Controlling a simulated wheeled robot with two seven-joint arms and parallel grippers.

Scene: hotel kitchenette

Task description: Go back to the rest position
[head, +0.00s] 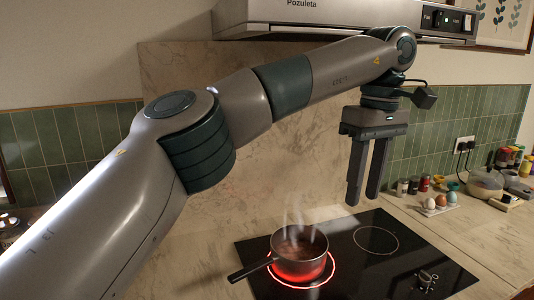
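My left arm reaches in from the left across the view. Its gripper (362,199) hangs fingers down above the back of the black cooktop (345,265). The two fingers are parallel with a gap between them, and nothing shows between them. A saucepan (300,262) with a dark handle stands on the glowing red front-left burner, below and left of the gripper. Steam rises from its brown contents. The gripper is apart from the saucepan. My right gripper is not in view.
A range hood (345,18) hangs above my arm. An egg holder (437,206) with several eggs, small spice jars (413,185) and a glass-lidded pot (484,185) stand on the right counter. The cooktop's right burner (376,239) is bare and unlit.

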